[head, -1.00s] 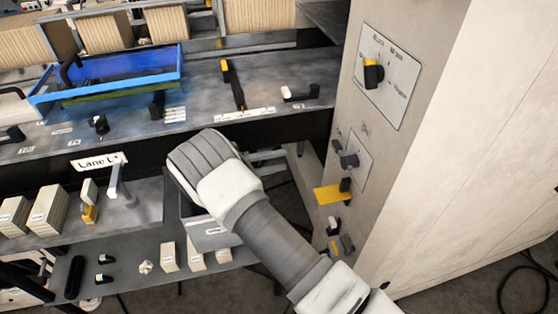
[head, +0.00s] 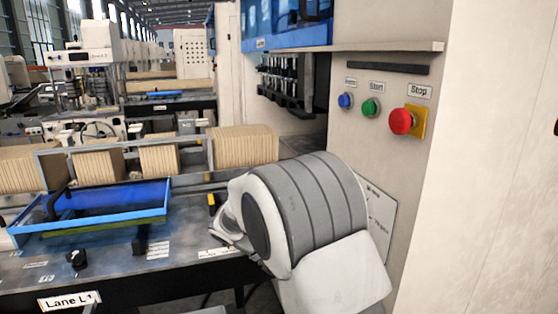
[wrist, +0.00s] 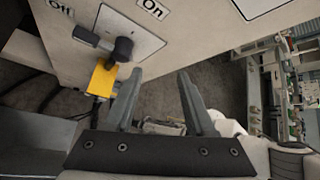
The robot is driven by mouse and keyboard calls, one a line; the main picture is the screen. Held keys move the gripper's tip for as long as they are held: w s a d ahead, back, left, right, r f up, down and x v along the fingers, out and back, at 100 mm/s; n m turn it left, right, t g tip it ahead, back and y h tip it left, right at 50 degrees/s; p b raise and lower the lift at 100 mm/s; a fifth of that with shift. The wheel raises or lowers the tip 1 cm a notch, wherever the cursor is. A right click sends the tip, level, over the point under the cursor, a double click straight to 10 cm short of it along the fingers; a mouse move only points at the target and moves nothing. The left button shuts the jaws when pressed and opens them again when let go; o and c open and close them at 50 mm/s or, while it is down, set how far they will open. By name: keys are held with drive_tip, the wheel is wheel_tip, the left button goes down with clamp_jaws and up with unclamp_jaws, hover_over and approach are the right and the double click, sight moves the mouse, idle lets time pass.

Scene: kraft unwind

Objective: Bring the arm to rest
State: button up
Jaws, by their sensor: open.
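My gripper (wrist: 160,98) shows in the wrist view with its two grey fingers spread apart. It is open and nothing is between the fingers. A black switch handle (wrist: 121,49) on an On/Off plate (wrist: 112,32) is beyond the left finger, with a yellow tab (wrist: 101,77) beside it. I cannot tell whether the left finger touches the tab. In the head view my bent arm fills the middle right, in front of the pale cabinet (head: 480,130), and hides part of a labelled plate (head: 378,215).
The cabinet carries a red stop button (head: 402,121), a green start button (head: 371,107) and a blue button (head: 345,100). A blue tray (head: 105,230) sits on the grey bench (head: 120,266) at left. Rows of kraft-coloured packs (head: 246,146) stand behind. A shelf edge (head: 390,46) juts out above.

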drive_tip(key=s+d+r+m+t+y, duration=0.3)
drive_tip(key=s+r+m+y, duration=0.2)
drive_tip(key=s+m, duration=0.6)
drive_tip(key=s+d+r+m+t+y, duration=0.2)
drive_tip(key=s+r+m+y, duration=0.3)
drive_tip(key=s+m, duration=0.6)
drive_tip(key=shift+s+d+r+m+t+y, duration=0.15)
drive_tip(key=shift+d+r+m+t+y, duration=0.25)
drive_tip(key=shift+m, duration=1.6)
drive_tip(key=shift+a, duration=0.1)
